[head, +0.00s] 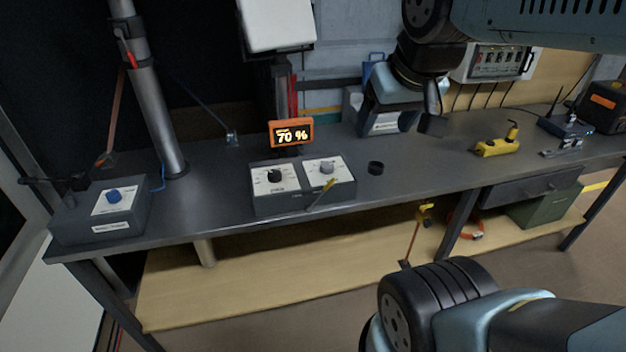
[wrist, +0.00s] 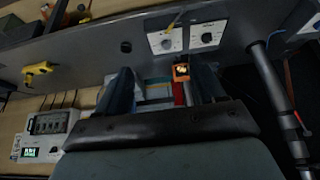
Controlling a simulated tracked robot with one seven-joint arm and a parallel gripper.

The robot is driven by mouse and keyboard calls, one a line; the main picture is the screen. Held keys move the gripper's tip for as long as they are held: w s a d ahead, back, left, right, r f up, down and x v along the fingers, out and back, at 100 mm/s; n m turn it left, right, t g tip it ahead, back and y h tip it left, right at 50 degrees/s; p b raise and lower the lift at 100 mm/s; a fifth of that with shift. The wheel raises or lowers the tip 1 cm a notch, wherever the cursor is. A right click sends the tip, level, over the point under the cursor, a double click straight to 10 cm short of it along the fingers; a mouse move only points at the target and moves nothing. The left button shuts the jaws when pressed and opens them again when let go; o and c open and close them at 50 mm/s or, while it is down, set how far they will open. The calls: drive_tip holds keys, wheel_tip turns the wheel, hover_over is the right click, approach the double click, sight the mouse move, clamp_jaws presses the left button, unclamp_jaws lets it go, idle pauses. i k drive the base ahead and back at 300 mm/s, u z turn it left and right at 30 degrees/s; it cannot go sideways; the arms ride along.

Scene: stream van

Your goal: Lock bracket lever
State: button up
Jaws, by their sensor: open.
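A grey pole (head: 150,100) stands at the left of the bench, with a dark bracket (head: 124,27) high on it. A small red lever (head: 126,50) hangs at the bracket, tilted along the pole; whether it is locked cannot be told. My gripper (head: 402,118) is over the back of the bench, well right of the pole, open and touching nothing I can see. In the wrist view my gripper (wrist: 165,85) shows both fingers apart with nothing held. That view is upside down, with the pole (wrist: 272,85) at right and a red-orange part (wrist: 296,118) beside it.
A display reading 70 % (head: 291,134) stands behind a dial box (head: 300,203). A blue-knob box (head: 100,210) is at front left. A yellow tool (head: 497,146) lies at right. Bare bench top lies between the pole and dial box.

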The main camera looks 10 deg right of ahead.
sight(308, 209)
drive_tip(key=u, duration=0.75)
drive_tip(key=k, duration=1.3)
drive_tip(key=z, duration=1.15)
drive_tip(key=i, duration=1)
drive_tip(key=z, duration=0.05)
